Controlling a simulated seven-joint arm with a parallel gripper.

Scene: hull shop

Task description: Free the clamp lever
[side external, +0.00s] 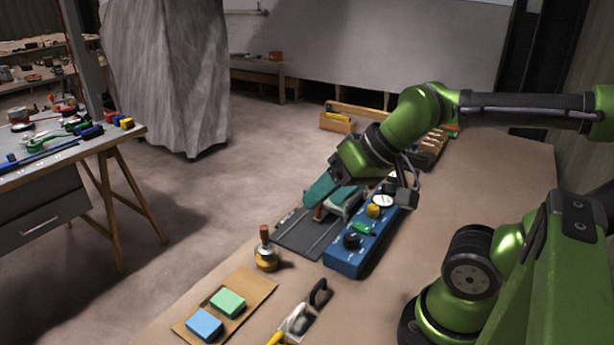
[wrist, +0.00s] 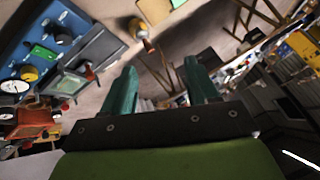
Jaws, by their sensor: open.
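My gripper (side external: 313,196) is open and tilted down over the dark plate beside the blue panel. In the wrist view its two teal fingers (wrist: 160,68) are spread with nothing between them. A grey clamp-like fixture (side external: 345,201) stands on the dark plate, partly hidden behind my gripper. A small red grip (side external: 318,213), perhaps the clamp lever's end, shows just below the fingers. In the wrist view the grey fixture (wrist: 72,84) lies left of the fingers, with a reddish grip (wrist: 90,72) on it. I cannot tell whether anything is jamming the lever.
The blue panel (side external: 345,262) with knobs and a gauge stands close right of the dark plate (side external: 290,238). A red-handled brass tool (side external: 265,252) stands in front. Blue (side external: 204,323) and green (side external: 228,302) blocks lie on a brown board. Bare bench lies right of the panel.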

